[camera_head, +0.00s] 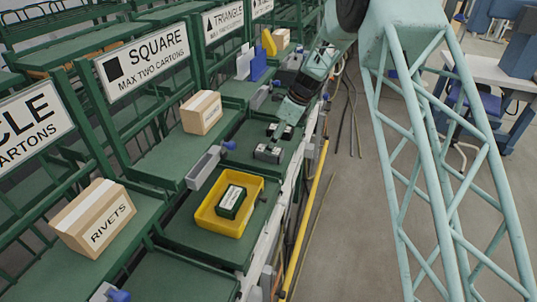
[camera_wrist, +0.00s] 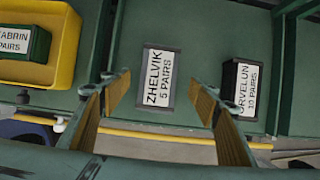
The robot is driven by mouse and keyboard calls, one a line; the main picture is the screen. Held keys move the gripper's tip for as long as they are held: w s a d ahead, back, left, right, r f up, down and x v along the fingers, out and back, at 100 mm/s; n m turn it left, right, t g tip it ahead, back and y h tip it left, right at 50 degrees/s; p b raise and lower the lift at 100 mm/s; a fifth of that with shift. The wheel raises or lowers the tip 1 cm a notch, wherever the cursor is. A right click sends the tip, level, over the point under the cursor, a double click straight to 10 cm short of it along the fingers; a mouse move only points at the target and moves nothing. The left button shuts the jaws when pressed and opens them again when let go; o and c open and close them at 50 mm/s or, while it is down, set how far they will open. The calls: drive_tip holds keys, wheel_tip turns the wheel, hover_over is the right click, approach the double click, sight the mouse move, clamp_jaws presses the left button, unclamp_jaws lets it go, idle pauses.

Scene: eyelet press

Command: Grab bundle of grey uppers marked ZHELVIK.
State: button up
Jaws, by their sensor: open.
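The grey bundle marked ZHELVIK, 5 PAIRS (camera_wrist: 157,77) lies flat on a green shelf, label up, in the middle of the wrist view. In the head view it is the nearer of two small bundles (camera_head: 268,154) on the shelf past the yellow bin. My gripper (camera_wrist: 158,84) is open and empty, its two fingers on either side of the bundle in the wrist view. The fingers look apart from it; the height above it is hard to tell. In the head view my gripper (camera_head: 290,110) is beyond the bundles, fingertips unclear.
A dark bundle reading about ORVELUN, 10 PAIRS (camera_wrist: 242,89) lies close to the right; it also shows in the head view (camera_head: 280,131). A yellow bin (camera_head: 207,216) holds a green bundle, label partly cut off. Cartons (camera_head: 201,112) stand on the rack. A yellow rail runs along the front.

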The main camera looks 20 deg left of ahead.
drive_tip(key=shift+b+x, duration=0.6)
drive_tip(key=shift+x, duration=1.85)
drive_tip(key=shift+s, duration=0.15)
drive_tip(key=shift+c, duration=0.5)
drive_tip(key=c, duration=1)
drive_tip(key=shift+d+r, duration=0.1)
drive_tip(key=shift+r, duration=0.1)
drive_tip(key=shift+d+r+p, duration=0.1)
drive_tip(key=shift+r+p, duration=0.2)
drive_tip(key=shift+r, duration=0.2)
wheel_tip(320, 180, up, 5)
drive_tip(key=shift+r+p, duration=0.15)
drive_tip(key=shift+p, duration=0.5)
drive_tip(key=shift+d+r, duration=0.25)
drive_tip(key=shift+d, duration=0.05)
drive_tip(key=d+p, duration=0.1)
drive_tip(key=d, duration=1.8)
drive_tip(key=shift+w+p, duration=0.2)
drive_tip(key=shift+p, duration=0.1)
drive_tip(key=shift+f, duration=0.1)
